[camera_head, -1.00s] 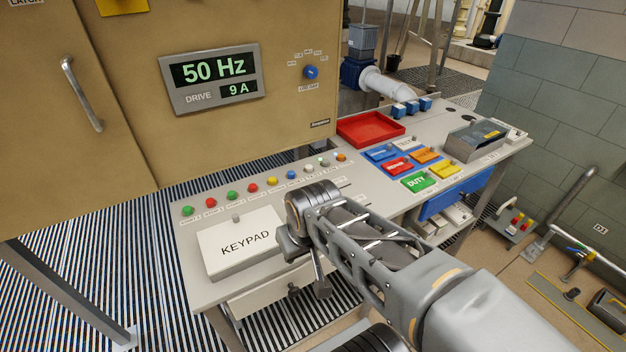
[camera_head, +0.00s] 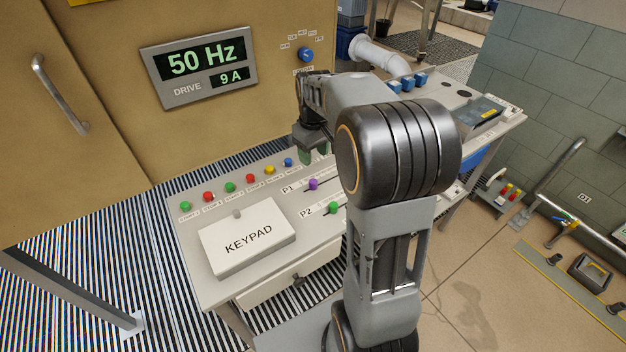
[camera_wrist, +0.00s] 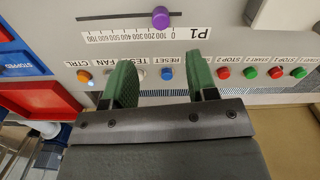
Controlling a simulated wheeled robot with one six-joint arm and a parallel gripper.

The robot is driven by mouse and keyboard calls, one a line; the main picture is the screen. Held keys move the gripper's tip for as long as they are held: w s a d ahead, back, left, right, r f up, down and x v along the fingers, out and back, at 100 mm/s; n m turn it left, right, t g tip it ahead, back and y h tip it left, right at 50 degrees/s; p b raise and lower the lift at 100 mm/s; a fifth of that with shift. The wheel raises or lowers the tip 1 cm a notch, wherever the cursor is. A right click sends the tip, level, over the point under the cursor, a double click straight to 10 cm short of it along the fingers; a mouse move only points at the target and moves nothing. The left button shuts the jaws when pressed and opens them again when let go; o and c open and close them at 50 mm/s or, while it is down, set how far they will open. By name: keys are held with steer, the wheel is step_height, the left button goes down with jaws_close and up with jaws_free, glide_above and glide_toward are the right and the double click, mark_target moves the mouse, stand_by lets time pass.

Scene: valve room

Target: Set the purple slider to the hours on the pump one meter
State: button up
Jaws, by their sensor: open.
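The purple slider (camera_head: 313,184) labelled P1 is on the desk panel right of the keypad box. In the wrist view its purple knob (camera_wrist: 160,17) stands on a dark track near the low end of an upside-down 0 to 700 scale (camera_wrist: 130,37), close to the 100 mark. My gripper (camera_wrist: 162,64) is open and empty, its green fingers apart over the button row, with the knob beyond their tips. It also shows in the head view (camera_head: 316,156), partly hidden by my arm. I see no pump one meter or hours reading.
A green slider knob (camera_head: 333,208) labelled P2 is close to the purple one. A keypad box (camera_head: 240,240) stands to the left. Buttons such as the blue RESET one (camera_wrist: 166,73) line the panel's edge. A drive display (camera_head: 200,68) reads 50 Hz and 9 A.

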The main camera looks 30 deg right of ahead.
mark_target(313, 181)
step_height(313, 181, down, 11)
steer(key=shift+a+r, duration=0.1)
stand_by(0.3)
jaws_close()
stand_by(0.5)
